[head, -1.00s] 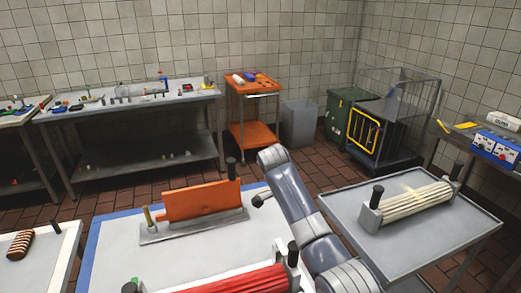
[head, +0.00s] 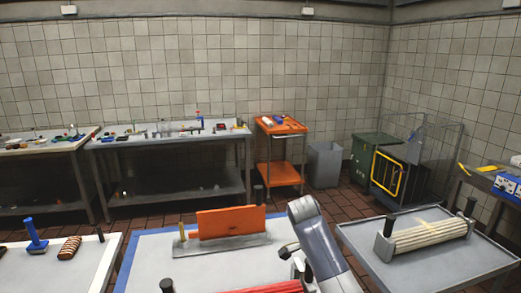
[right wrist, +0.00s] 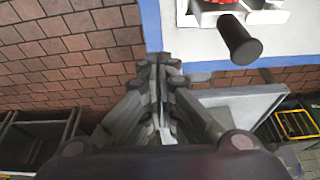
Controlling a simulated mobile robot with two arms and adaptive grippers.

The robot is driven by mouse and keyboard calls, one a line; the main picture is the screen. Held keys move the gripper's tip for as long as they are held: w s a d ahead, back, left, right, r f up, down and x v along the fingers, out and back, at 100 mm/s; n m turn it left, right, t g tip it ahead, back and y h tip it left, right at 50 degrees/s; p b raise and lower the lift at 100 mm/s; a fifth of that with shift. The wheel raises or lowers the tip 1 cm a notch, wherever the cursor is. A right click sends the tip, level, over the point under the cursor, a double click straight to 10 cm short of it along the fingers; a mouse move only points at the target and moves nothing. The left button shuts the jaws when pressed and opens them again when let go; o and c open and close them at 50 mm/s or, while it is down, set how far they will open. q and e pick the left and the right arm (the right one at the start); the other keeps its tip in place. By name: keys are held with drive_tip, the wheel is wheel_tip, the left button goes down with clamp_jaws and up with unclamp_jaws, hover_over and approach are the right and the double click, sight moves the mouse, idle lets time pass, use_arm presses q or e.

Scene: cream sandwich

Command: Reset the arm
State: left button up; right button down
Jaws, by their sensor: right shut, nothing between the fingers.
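My right arm (head: 322,240) rises from the bottom edge in the head view, between the blue-edged table and the grey side table; its gripper cannot be made out there. In the right wrist view my right gripper (right wrist: 160,68) has its fingers closed together with nothing between them. It is over the table edge and the tiled floor, apart from the black handle (right wrist: 240,40) at upper right. My left gripper is in neither view.
The blue-edged table (head: 150,255) bears an orange board (head: 230,222) on a grey stand and a red roller (head: 265,288). A cream ribbed roller (head: 430,236) lies on the right grey table (head: 450,265). A blue-handled tool (head: 35,238) stands at left.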

drive_tip(key=s+d+f+n+t+y, duration=0.1)
drive_tip(key=s+d+f+n+y, duration=0.1)
drive_tip(key=s+f+n, duration=1)
drive_tip(key=s+d+n+t+y, duration=0.15)
drive_tip(key=s+n, duration=0.35)
drive_tip(key=s, duration=2)
wheel_tip(320, 180, down, 28)
drive_tip(key=s+g+b, duration=0.1)
drive_tip(key=s+b, duration=0.1)
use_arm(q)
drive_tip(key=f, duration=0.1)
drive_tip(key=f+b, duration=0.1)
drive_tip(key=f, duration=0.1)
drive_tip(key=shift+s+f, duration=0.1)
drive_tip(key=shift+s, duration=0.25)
use_arm(e)
drive_tip(key=s+d+f+n+g, duration=0.1)
drive_tip(key=s+d+f, duration=0.1)
drive_tip(key=s+f, duration=1.5)
drive_tip(key=shift+d+f, duration=0.35)
drive_tip(key=shift+f, duration=0.05)
